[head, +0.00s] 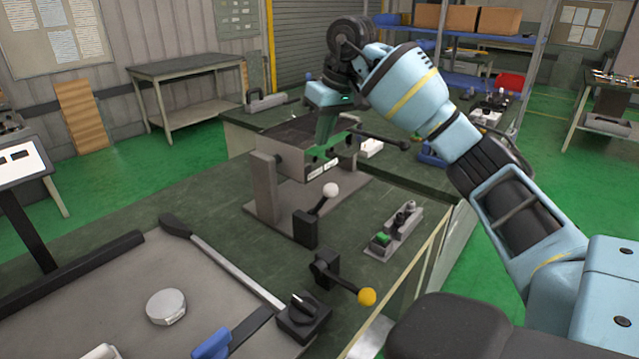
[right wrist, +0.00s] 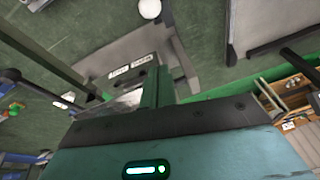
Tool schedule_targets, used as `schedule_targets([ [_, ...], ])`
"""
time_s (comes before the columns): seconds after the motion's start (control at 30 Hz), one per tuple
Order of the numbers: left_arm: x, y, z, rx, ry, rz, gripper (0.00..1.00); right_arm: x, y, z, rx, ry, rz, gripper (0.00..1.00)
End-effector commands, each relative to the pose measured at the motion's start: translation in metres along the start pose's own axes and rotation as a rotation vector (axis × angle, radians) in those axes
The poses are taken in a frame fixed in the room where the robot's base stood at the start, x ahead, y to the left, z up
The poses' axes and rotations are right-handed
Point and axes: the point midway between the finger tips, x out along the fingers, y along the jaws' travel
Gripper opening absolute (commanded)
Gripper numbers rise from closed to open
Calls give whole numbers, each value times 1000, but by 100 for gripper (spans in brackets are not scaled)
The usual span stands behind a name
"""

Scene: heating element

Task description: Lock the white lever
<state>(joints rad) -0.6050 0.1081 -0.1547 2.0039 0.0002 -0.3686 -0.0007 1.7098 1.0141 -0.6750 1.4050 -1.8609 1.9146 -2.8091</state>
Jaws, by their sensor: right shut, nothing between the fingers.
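The white lever has a white ball knob (head: 330,190) on a short rod that leans up and right from a black base (head: 306,229), in front of a grey box-like unit (head: 264,190). The white knob also shows at the top edge of the right wrist view (right wrist: 150,8). My right gripper (head: 325,142) points down at the unit's front, behind and above the white knob and apart from it. Its fingers are closed and empty, and show in the right wrist view (right wrist: 158,88) beside the unit's label plate. My left gripper is out of view.
A yellow-knobbed lever (head: 367,297) stands nearer the front. A green-button switch box (head: 394,232) is to its upper right. A black-handled bar (head: 226,262) and a black rotary knob (head: 303,314) lie to the left. A dark rod with a round end (head: 384,139) sticks out right of the unit.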

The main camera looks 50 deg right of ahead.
Motion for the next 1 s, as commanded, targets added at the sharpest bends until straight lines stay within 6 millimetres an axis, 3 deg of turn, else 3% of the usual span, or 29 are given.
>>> schedule_targets([
  [0.17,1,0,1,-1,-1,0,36,15,0,0,0,-5,-1,0],
  [0.67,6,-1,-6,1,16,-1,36,105,-1,1,0,-4,-2,0],
  [1.0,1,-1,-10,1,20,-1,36,108,0,33,0,0,-1,0],
])
